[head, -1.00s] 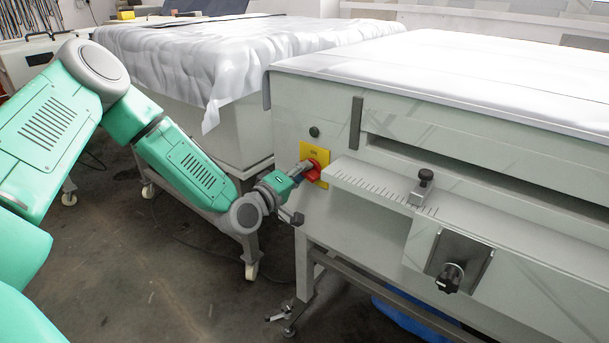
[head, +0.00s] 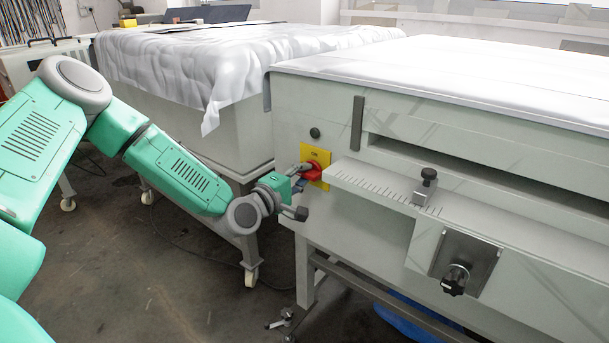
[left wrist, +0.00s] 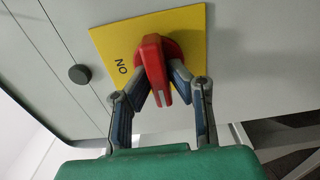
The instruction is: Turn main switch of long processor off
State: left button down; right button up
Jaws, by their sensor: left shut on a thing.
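The long processor (head: 350,215) is the pale machine at the right. Its main switch is a red rotary handle (head: 313,172) on a yellow plate (head: 321,158) at the near left end of the front. In the left wrist view the red handle (left wrist: 153,68) stands out from the yellow plate (left wrist: 195,28), with the printed letters "ON" beside it. My left gripper (head: 301,177) is at the switch. In the left wrist view its two fingers (left wrist: 158,90) lie on either side of the red handle, shut on it. My right gripper is not in view.
A dark round button (head: 315,132) sits above the plate. A ruled ledge (head: 385,188) with a black-knobbed clamp juts out to the right of the switch. Another machine under a grey sheet (head: 240,60) stands behind my left arm. Open floor lies at the lower left.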

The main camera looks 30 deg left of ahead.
pick_arm(q)
jog(key=shift+s+f, duration=0.2)
jog(key=shift+f, duration=0.3)
jog(key=c, duration=1.5)
grip_release()
jog(key=shift+c, duration=0.2)
jog(key=shift+a+r, duration=0.1)
jog(key=shift+r, duration=0.05)
jog(key=shift+r, duration=0.1)
jog(key=shift+s, duration=0.3)
jog(key=s+a, duration=0.1)
jog(key=s, duration=1)
jog(key=shift+s, duration=0.1)
